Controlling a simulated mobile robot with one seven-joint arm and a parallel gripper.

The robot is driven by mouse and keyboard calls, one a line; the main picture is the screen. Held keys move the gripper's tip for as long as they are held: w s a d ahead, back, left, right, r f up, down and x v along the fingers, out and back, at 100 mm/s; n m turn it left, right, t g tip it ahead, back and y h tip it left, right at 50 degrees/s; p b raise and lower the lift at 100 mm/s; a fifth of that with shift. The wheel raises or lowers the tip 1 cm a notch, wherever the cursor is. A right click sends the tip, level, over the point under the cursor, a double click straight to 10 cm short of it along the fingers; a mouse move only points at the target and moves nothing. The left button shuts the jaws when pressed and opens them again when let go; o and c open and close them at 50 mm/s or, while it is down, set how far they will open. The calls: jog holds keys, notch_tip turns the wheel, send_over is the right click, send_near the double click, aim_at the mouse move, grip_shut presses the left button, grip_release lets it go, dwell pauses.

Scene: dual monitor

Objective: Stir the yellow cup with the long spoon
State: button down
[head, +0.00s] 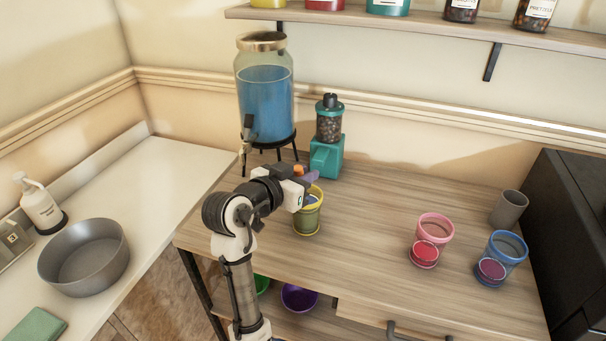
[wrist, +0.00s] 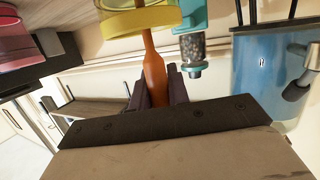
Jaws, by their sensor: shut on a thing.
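The yellow cup (head: 308,222) stands upright on the wooden table, left of its middle. My gripper (head: 309,179) is just above the cup's rim. In the wrist view my gripper (wrist: 160,88) is shut on the orange handle of the long spoon (wrist: 154,72). The spoon's handle runs from the fingers to the cup's yellow rim (wrist: 142,20). A small orange bit of the handle (head: 298,169) shows above the fingers in the head view. The spoon's far end is hidden, so I cannot tell how deep it sits in the cup.
A blue-filled dispenser (head: 265,105) and a teal grinder (head: 328,140) stand close behind the cup. A pink cup (head: 436,228), a blue cup (head: 508,247) and a grey cup (head: 509,208) stand to the right.

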notch_tip(320, 180, up, 10)
jog(key=p, duration=0.8)
jog(key=shift+r, duration=0.15)
dwell(0.6)
notch_tip(320, 180, up, 5)
jog(key=p, duration=0.4)
dwell(1.2)
